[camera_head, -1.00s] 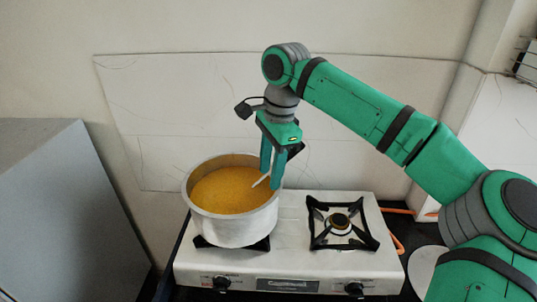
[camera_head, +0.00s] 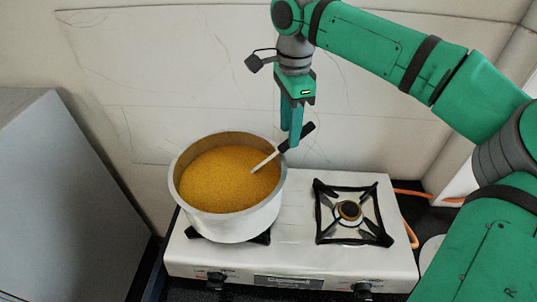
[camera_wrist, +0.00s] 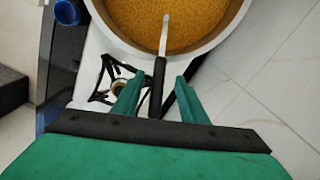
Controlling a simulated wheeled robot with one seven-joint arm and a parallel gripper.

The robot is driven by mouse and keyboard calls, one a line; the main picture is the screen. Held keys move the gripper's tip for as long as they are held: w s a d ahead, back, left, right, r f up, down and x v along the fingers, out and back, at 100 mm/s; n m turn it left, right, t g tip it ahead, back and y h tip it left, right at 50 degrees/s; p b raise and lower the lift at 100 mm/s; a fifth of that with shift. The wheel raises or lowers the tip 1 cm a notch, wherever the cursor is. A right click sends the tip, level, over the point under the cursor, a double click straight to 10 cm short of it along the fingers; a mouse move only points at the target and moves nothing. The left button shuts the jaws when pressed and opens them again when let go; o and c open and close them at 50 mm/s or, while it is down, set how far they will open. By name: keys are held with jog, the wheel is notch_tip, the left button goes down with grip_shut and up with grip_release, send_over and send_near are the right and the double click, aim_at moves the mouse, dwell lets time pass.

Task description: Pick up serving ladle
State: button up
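The serving ladle has a white shaft and a black handle (camera_head: 308,131). Its lower end is sunk in the yellow food in the pot (camera_head: 230,226), and it leans over the pot's right rim with the handle pointing up and right. My gripper (camera_head: 292,143) points down at the handle, just beyond the right rim. In the wrist view, the black handle (camera_wrist: 158,78) lies between the two fingers of my gripper (camera_wrist: 160,78), with a gap visible on both sides. The gripper is open. The ladle's bowl is hidden in the food.
The pot stands on the left burner of a white stove (camera_head: 295,258). The right burner (camera_head: 348,212) is bare. A grey box-like surface (camera_head: 70,190) stands at the left. A pale wall (camera_head: 180,70) is close behind the stove.

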jog(key=shift+s+d+f, duration=0.1)
jog(key=shift+d+f, duration=0.2)
jog(key=shift+f, duration=0.2)
jog(key=shift+a+f, duration=0.15)
jog(key=shift+f, duration=2.15)
grip_shut()
